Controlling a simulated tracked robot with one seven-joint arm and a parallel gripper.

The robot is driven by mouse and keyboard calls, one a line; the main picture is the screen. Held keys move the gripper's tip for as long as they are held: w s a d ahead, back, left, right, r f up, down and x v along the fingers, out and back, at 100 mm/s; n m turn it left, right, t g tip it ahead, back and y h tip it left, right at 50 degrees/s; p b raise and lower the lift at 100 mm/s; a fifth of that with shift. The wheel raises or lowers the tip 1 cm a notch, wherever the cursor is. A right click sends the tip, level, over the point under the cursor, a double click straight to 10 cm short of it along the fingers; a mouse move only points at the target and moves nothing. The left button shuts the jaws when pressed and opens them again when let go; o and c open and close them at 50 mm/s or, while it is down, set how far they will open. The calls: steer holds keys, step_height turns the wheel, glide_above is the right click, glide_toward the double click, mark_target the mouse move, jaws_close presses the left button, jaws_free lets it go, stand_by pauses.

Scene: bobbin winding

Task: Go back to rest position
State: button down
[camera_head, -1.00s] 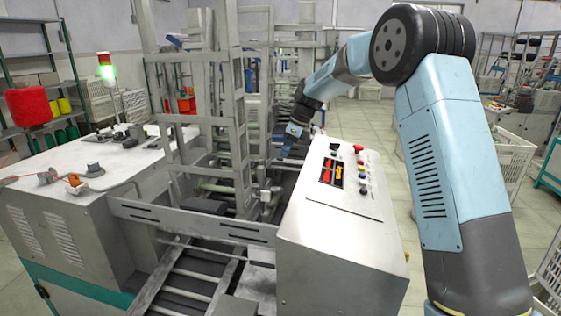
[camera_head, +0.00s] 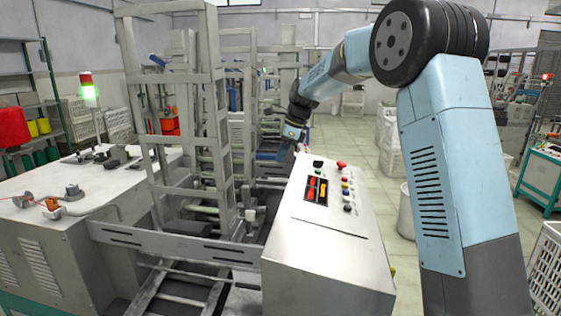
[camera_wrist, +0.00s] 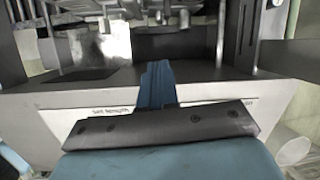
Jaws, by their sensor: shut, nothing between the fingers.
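My arm (camera_head: 447,150) reaches up and forward over the right of the body view, bent at its dark joint. My gripper (camera_head: 283,158) is at the far end, behind the control box (camera_head: 325,240) and beside the grey winding frame. In the wrist view my gripper (camera_wrist: 157,85) shows blue fingers together, with nothing between them. A light grey machine panel with lettering (camera_wrist: 110,112) lies in front of and below the fingers. I cannot tell whether the fingertips touch anything.
The control box carries red, yellow and black buttons. The tall winding frame (camera_head: 170,190) stands left of it. A white machine table (camera_head: 75,215) is at the far left. A tiled aisle (camera_head: 365,160) is open at the right, with a white bin (camera_head: 406,212) in it.

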steer(key=s+d+r+n+t+h, duration=0.1)
steer(key=s+d+r+n, duration=0.4)
steer(key=s+d, duration=0.45)
steer(key=s+d+r+n+t+h, duration=0.15)
steer(key=s+d+r+n, duration=0.35)
steer(key=s, duration=0.8)
steer(key=s+d+f+n+t, duration=0.1)
steer(key=s+d+f+n, duration=0.2)
steer(key=s, duration=0.7)
steer(key=s+d+f+n+t+h, duration=0.1)
steer(key=s+d+f+n, duration=0.2)
steer(key=s, duration=0.8)
steer(key=d+n, duration=0.2)
steer(key=d, duration=0.1)
steer(key=shift+d+f, duration=0.2)
